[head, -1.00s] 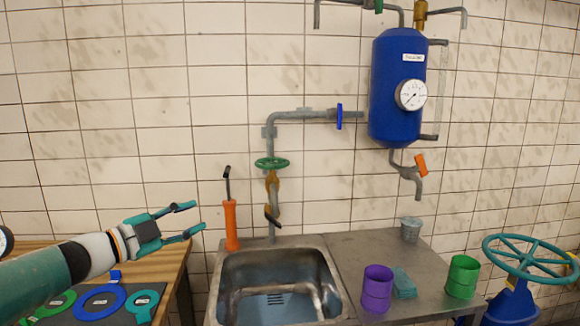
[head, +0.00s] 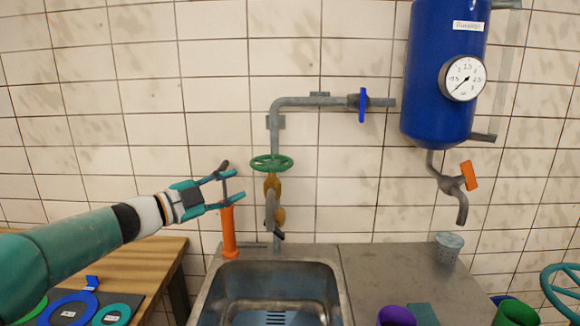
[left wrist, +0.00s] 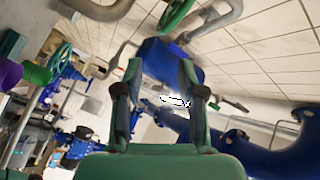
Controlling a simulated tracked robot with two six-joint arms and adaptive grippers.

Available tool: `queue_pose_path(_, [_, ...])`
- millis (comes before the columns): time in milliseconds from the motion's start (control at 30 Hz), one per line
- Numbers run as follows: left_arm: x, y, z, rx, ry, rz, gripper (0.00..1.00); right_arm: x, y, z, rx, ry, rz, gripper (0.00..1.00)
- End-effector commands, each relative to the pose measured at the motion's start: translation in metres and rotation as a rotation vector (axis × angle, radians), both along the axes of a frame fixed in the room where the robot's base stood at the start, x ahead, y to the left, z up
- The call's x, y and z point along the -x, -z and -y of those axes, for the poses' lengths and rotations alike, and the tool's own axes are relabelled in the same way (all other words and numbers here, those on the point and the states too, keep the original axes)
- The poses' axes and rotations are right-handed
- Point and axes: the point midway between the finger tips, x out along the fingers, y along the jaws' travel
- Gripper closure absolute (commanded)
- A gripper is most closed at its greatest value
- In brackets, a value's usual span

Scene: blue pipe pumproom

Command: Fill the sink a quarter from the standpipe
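The steel sink (head: 336,287) is set in a metal counter below the standpipe (head: 274,214). Its basin looks empty of water, with dark drain slots at the bottom. The standpipe carries a green handwheel (head: 272,163), a brass-coloured valve body and a dark spout end over the sink's back edge. A blue valve handle (head: 362,105) is on the pipe to the right. My left gripper (head: 233,187) is open and empty, left of the green handwheel and in front of the orange hand pump (head: 229,236). It also shows open in the left wrist view (left wrist: 158,85). My right gripper is out of view.
A blue tank (head: 436,80) with a gauge (head: 463,78) and an orange-handled tap (head: 468,176) hangs at right. A wooden bench (head: 125,258) is at left.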

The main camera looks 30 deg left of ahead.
Motion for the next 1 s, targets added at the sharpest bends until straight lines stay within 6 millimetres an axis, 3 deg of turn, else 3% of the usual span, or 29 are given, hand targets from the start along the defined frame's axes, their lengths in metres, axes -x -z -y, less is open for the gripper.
queue_pose_path(600, [-0.121,-0.001,0.031,0.001,0.007,-0.002,0.61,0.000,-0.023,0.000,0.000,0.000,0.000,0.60])
queue_pose_path(800, [-0.146,-0.001,0.038,-0.001,0.006,0.000,0.61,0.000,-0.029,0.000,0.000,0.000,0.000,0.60])
queue_pose_path(1000, [-0.155,0.000,0.040,-0.001,0.006,0.001,0.61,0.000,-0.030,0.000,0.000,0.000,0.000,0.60])
